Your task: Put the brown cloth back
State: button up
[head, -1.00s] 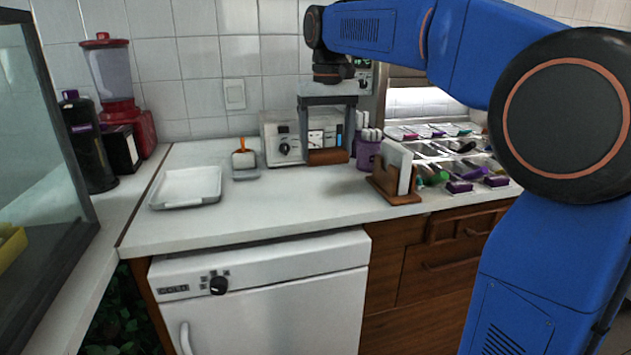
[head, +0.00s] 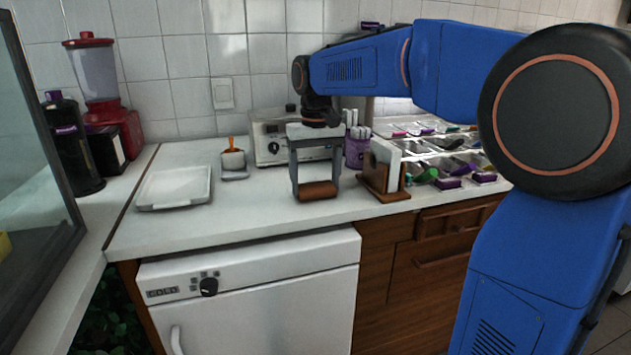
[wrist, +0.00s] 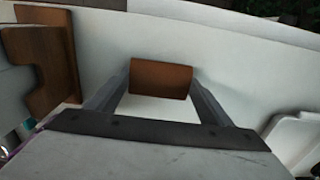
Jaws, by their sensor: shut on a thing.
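The brown cloth (head: 318,190) is a small folded brown block between the fingertips of my gripper (head: 316,188). In the wrist view the cloth (wrist: 161,79) spans the gap between both fingers (wrist: 160,82). My gripper points down and is shut on the cloth. It is low over the white counter, in front of the white appliance with the black knob; I cannot tell whether the cloth touches the counter.
A wooden holder (head: 384,180) with white napkins stands close to the right of my gripper. Topping pans (head: 440,150) lie at the right. The counter (head: 250,210) is clear left of the gripper.

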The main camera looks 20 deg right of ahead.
aim_at(315, 186)
jog(key=o, duration=1.1)
jog(key=shift+f, duration=0.1)
jog(key=shift+o, duration=0.2)
notch_tip(315, 186, up, 12)
